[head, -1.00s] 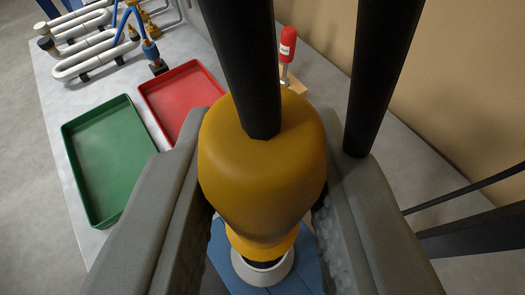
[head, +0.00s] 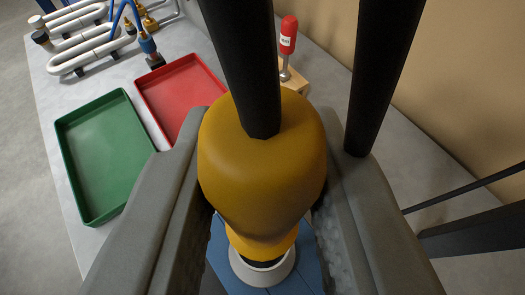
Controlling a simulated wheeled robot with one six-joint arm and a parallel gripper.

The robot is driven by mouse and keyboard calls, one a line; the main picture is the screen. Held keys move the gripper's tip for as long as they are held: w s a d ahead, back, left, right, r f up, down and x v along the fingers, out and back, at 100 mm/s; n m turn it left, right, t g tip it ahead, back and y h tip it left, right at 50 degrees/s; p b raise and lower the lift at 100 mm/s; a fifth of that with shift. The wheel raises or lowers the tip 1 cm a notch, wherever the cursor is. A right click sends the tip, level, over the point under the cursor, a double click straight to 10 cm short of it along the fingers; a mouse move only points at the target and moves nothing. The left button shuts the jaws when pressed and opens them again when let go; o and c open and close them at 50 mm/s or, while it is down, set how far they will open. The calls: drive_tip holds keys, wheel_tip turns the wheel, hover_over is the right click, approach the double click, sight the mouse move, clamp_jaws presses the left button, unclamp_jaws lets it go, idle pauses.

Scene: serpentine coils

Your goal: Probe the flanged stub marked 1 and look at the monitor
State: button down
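My gripper (head: 265,225) has its two grey fingers on either side of a yellow bulb-shaped tool (head: 262,165), touching it closely. A dark bar crosses in front of the tool's top. Below the yellow body there is a narrow yellow collar, then a dark neck inside a pale ring (head: 262,270). I cannot tell whether the ring belongs to the tool or to what is under it. White serpentine pipes (head: 85,55) lie at the upper left. I see no mark 1 on a stub, and no monitor is in view.
A green tray (head: 60,140) and a red tray (head: 142,92) lie on the grey bench left of my gripper. A red-topped item (head: 288,35) stands on a wooden block (head: 297,75) by the tan wall (head: 460,80). Blue material (head: 220,260) shows under the ring.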

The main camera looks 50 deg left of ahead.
sight(264, 122)
drive_tip(key=shift+f, duration=1.15)
idle(1.0)
drive_tip(key=shift+r, duration=0.1)
idle(0.9)
drive_tip(key=shift+r, duration=3.05)
drive_tip(key=shift+r, duration=2.25)
